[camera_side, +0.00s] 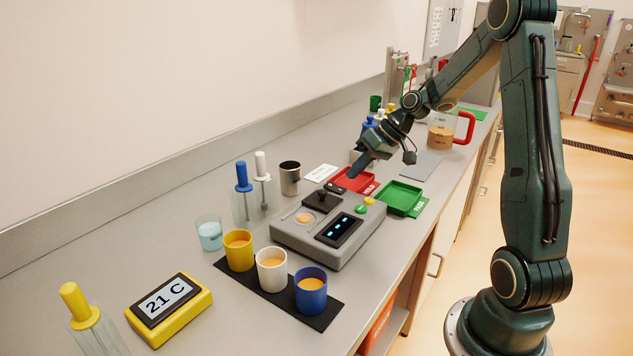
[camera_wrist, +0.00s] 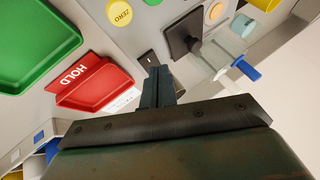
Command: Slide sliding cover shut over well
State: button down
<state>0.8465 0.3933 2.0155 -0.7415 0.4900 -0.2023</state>
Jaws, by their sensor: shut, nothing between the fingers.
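The sliding cover (camera_side: 318,203) is a dark square plate with a small knob on top of the grey instrument. In the wrist view the cover (camera_wrist: 180,32) lies up and right of my fingertips, apart from them. The well (camera_side: 304,218) is a round opening with orange-tan contents, uncovered, beside the cover on its near side. The well (camera_wrist: 216,11) also shows at the top of the wrist view. My gripper (camera_side: 354,173) is shut and empty, above the far end of the instrument; its fingertips (camera_wrist: 158,72) show near a small black switch (camera_wrist: 148,58).
The grey instrument (camera_side: 293,234) carries a display and yellow and green buttons. A red HOLD tray (camera_side: 352,184) and a green PASS tray (camera_side: 402,196) lie beyond and to its right.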

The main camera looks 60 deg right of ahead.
aim_at(336, 197)
jog(key=x, duration=0.3)
jog(key=shift+w+a+r, duration=0.1)
jog(key=shift+a, duration=0.45)
jog(key=shift+w+a, duration=0.15)
jog(key=shift+a, duration=0.35)
jog(key=shift+w+a, duration=0.25)
jog(key=shift+a, duration=0.6)
jog(key=shift+a, duration=0.1)
jog(key=shift+a, duration=3.95)
